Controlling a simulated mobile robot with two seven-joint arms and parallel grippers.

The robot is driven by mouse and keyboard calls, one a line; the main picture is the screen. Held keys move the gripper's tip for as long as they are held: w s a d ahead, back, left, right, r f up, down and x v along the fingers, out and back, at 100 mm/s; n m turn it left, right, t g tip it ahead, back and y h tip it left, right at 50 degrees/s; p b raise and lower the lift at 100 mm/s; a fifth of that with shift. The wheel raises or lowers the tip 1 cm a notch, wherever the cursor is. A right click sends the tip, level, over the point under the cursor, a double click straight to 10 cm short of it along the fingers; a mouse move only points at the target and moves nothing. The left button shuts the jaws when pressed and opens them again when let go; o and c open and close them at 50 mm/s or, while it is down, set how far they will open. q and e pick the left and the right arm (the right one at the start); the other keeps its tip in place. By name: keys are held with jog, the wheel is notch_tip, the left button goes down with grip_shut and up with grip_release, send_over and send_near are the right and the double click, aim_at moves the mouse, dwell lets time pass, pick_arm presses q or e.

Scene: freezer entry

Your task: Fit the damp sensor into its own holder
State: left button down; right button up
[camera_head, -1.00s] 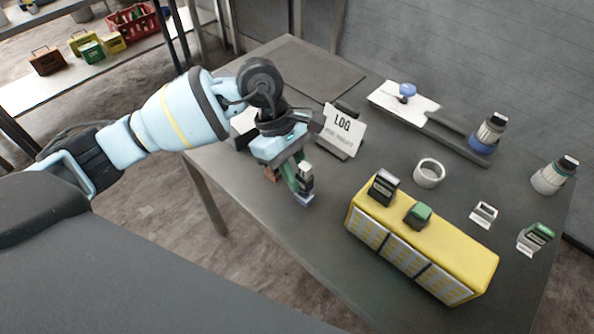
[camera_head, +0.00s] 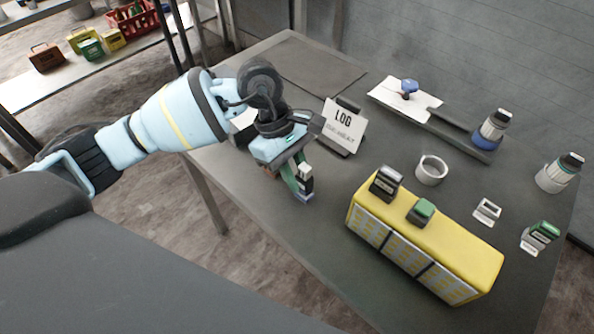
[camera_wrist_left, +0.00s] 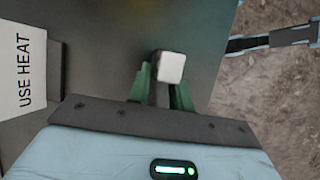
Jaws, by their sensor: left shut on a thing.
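My left gripper (camera_head: 300,186) is shut on a small dark sensor (camera_head: 306,177) with a pale grey top, held at the near left edge of the table. Its label is too small to read, so I cannot confirm that it is the damp sensor. In the left wrist view the sensor's pale top (camera_wrist_left: 171,67) shows between green fingers (camera_wrist_left: 162,92). An empty white-rimmed holder (camera_head: 487,210) lies at the right of the table. Another holder (camera_head: 528,246) there has a green-topped unit (camera_head: 543,232) in it. My right gripper is not in view.
A yellow box (camera_head: 455,250) stands between my gripper and the holders, with a dark unit (camera_head: 386,183) and a green-topped one (camera_head: 422,211) on it.

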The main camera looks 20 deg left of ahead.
pick_arm(q)
jog(key=c, duration=1.2)
grip_release()
jog(key=shift+f, duration=0.15)
jog(key=shift+s, duration=0.1)
jog(key=shift+v, duration=4.05)
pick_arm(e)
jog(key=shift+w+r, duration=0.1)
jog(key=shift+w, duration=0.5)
